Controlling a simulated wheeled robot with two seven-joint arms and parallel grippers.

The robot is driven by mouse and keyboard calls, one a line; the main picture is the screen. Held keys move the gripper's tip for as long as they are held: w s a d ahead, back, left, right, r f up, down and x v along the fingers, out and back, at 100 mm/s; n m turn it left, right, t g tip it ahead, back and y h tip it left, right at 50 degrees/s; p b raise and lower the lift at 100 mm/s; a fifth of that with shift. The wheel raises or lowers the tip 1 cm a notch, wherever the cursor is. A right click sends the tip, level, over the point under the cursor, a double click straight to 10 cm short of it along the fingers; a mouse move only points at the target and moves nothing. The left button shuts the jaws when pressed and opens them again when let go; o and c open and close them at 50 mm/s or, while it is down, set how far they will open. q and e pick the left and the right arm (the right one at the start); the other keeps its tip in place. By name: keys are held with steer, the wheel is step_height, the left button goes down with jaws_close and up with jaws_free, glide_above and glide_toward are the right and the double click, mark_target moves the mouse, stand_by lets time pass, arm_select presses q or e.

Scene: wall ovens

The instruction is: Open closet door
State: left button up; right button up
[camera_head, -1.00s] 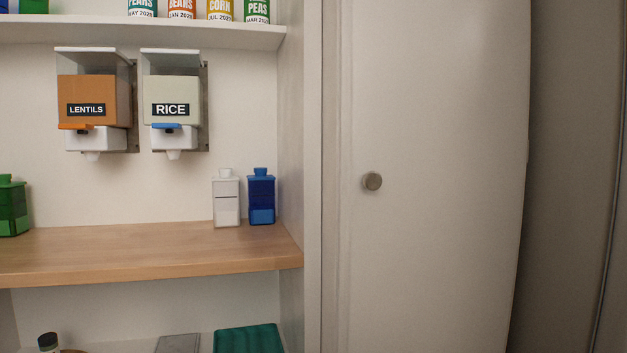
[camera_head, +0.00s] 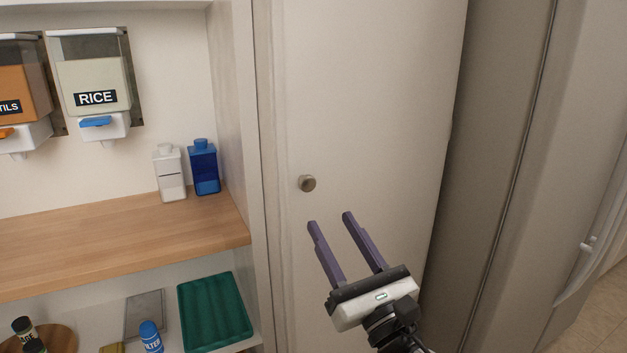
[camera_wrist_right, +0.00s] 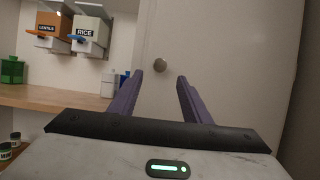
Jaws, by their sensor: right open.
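The closet door (camera_head: 365,120) is a tall off-white panel with a small round metal knob (camera_head: 307,183) near its left edge. The door looks shut beside the open shelves. My right gripper (camera_head: 329,219) is open and empty, its two purple fingers pointing up toward the knob. The fingertips are a little below and to the right of the knob and apart from it. In the right wrist view the knob (camera_wrist_right: 159,66) appears beyond the fingers (camera_wrist_right: 160,75), between their tips. My left gripper is not in view.
Left of the door, a wooden shelf (camera_head: 120,240) holds a white bottle (camera_head: 170,175) and a blue bottle (camera_head: 204,168) below a rice dispenser (camera_head: 95,85). A green tray (camera_head: 214,312) lies lower down. A grey panel with a handle (camera_head: 590,243) stands at right.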

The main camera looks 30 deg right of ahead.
mark_target(309, 185)
steer(key=p+x, duration=0.2)
steer(key=x, duration=0.7)
steer(key=shift+w+p, duration=0.3)
steer(key=shift+p, duration=0.05)
jaws_close()
